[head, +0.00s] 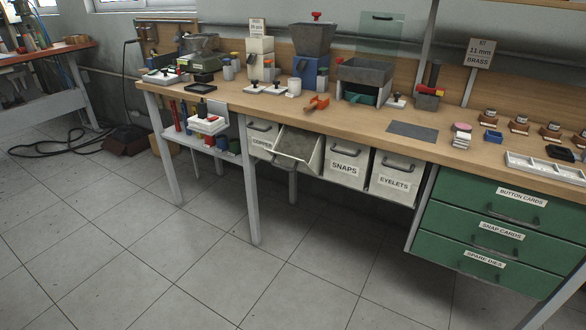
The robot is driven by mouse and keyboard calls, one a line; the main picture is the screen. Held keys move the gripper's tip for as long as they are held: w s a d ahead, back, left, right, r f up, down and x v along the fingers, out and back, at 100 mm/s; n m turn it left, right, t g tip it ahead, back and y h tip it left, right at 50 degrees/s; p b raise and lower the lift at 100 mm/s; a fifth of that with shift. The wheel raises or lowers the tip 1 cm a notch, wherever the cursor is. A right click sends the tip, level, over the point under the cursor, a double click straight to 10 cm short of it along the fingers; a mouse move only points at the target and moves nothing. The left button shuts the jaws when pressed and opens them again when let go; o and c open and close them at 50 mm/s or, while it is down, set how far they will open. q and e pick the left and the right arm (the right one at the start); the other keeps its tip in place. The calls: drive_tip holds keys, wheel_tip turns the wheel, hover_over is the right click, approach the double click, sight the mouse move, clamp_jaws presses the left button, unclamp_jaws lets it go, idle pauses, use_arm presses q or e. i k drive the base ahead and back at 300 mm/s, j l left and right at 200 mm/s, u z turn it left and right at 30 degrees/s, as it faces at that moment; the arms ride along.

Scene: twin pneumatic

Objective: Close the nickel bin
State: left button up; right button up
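Below the front edge of the workbench hangs a row of pale bins. The second one from the left is tipped open, and its dark inside shows (299,146). Its label is not readable from here, and no bin in view reads NICKEL. It sits between the bin marked COPPER (262,133) and the bin marked SNAPS (345,167). The bin marked EYELETS (394,183) is at the right end of the row. Those three look upright and closed. Neither of my grippers is in view.
The wooden workbench (370,122) carries presses, hoppers and small tools. Grey table legs (248,195) stand left of the bins. A green drawer cabinet (497,228) is at the right, its drawers closed. The tiled floor (290,260) in front is clear.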

sight(295, 148)
drive_tip(key=i+z, duration=0.1)
drive_tip(key=i, duration=0.6)
drive_tip(key=i+j+z, duration=0.1)
drive_tip(key=i, duration=0.6)
drive_tip(key=i+j+z, duration=0.15)
drive_tip(key=i, duration=0.6)
